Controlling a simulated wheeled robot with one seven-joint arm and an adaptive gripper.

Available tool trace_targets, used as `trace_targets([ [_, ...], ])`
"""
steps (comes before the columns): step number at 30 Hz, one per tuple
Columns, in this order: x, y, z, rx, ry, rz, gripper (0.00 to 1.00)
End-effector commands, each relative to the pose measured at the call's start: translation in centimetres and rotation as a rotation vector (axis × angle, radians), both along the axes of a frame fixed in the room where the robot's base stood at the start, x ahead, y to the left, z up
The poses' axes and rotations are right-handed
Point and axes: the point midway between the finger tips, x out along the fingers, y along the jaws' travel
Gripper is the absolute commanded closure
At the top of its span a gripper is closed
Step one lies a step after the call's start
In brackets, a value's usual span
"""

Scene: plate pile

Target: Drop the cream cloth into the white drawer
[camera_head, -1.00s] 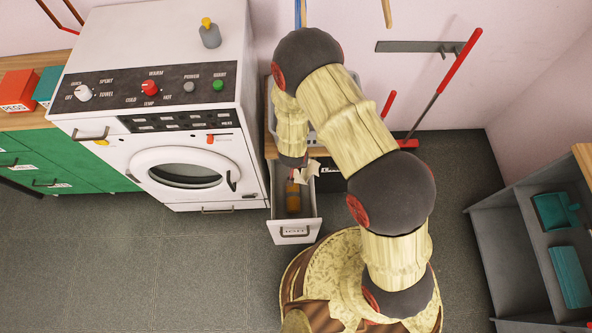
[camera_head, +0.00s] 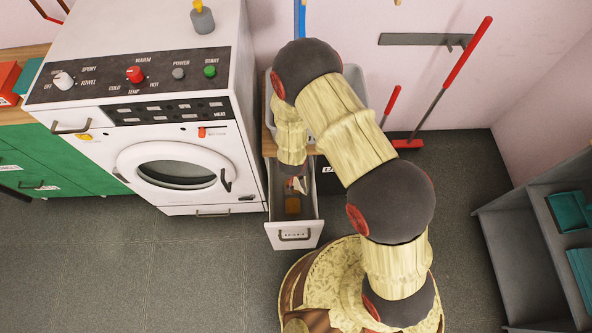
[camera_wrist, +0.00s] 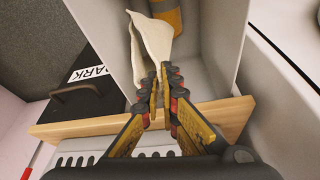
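The white drawer (camera_head: 292,236) is pulled open below the wooden counter. A brown-orange item (camera_head: 292,205) lies inside it. The cream cloth (camera_wrist: 154,38) shows in the wrist view, pinched between the fingertips of my gripper (camera_wrist: 165,98) and hanging over the open drawer (camera_wrist: 203,62). In the head view only a small part of the cloth (camera_head: 298,185) shows at my gripper, inside the drawer's outline. My arm hides most of the gripper there. I cannot tell whether the cloth touches the drawer floor.
A white washing machine (camera_head: 170,130) stands close left of the drawer. The wooden counter edge (camera_wrist: 85,129) lies just under my gripper. A black box with a label (camera_wrist: 75,85) is beside the drawer. A grey shelf (camera_head: 510,255) stands at the right.

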Motion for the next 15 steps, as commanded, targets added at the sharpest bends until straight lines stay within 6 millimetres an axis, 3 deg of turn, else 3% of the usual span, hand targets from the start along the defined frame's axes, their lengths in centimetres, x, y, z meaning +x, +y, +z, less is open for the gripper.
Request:
trace_targets([
  [4, 0.02, 0.00, -1.62, 0.000, 0.000, 0.000, 1.00],
  [14, 0.02, 0.01, -1.72, 0.000, 0.000, 0.000, 1.00],
  [15, 0.02, 0.01, -1.72, 0.000, 0.000, 0.000, 0.96],
])
